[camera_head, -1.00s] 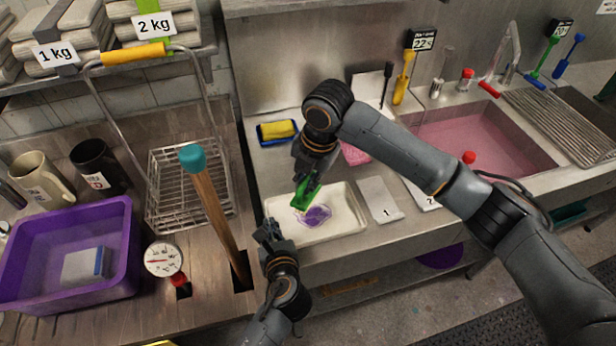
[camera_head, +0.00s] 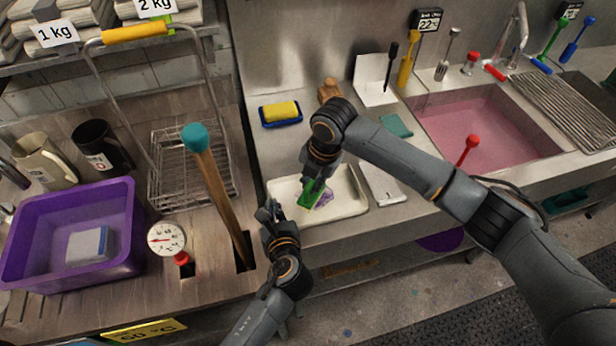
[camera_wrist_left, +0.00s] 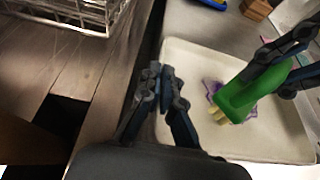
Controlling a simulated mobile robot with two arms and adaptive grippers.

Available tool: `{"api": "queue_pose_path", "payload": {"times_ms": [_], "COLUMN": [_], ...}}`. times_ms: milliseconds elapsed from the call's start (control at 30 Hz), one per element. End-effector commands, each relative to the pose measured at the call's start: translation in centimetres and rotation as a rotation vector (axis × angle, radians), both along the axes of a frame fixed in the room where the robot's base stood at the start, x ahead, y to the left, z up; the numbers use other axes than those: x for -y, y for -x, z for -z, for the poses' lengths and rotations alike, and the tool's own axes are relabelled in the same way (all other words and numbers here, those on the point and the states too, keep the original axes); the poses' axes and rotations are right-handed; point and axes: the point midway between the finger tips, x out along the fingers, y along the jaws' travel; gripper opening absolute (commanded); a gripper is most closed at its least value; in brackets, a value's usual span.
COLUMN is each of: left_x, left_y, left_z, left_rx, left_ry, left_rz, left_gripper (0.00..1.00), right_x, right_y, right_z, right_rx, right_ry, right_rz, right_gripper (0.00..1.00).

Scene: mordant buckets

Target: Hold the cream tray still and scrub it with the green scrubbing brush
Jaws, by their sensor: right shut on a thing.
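The cream tray (camera_head: 345,208) lies on the steel counter, with a purple stain (camera_head: 326,198) on its floor. The green scrubbing brush (camera_head: 310,194) is held in my right gripper (camera_head: 312,180), bristles down at the stain; part of the stain is hidden. In the left wrist view the brush (camera_wrist_left: 250,90) is tilted, its pale bristles at the stain's edge. My left gripper (camera_head: 268,212) is at the tray's left rim. In the left wrist view its fingertips (camera_wrist_left: 158,72) are close together at that rim (camera_wrist_left: 163,60); whether they grip it is unclear.
A wire basket (camera_head: 190,165), a wooden-handled tool (camera_head: 222,195) and a purple tub (camera_head: 120,262) stand left. A yellow sponge in a blue dish (camera_head: 281,112) is behind the tray. A pink-filled sink (camera_head: 490,135) is right. My right arm crosses the counter.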

Motion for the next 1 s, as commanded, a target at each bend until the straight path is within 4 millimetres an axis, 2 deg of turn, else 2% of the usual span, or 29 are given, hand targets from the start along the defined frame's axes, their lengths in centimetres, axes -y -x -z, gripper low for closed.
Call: {"api": "queue_pose_path", "payload": {"times_ms": [367,833,900,1000], "left_x": [0.0,0.0,0.0,0.0], "left_y": [0.0,0.0,0.0,0.0], "left_z": [0.0,0.0,0.0,0.0], "left_rx": [0.0,0.001,0.001,0.001], "left_ry": [0.0,0.0,0.0,0.0], "left_rz": [0.0,0.0,0.0,0.0], "left_gripper": [0.0,0.0,0.0,0.0], "right_x": [3.4,-1.0,-1.1,0.0], "right_y": [-1.1,0.4,-0.3,-0.6], "right_z": [0.4,0.4,0.3,0.3], "right_rx": [-0.002,-0.003,-0.002,-0.002], "right_ry": [0.002,0.0,0.002,0.002], "right_rz": [0.002,-0.004,0.002,0.002], "right_gripper": [0.0,0.0,0.0,0.0]}}
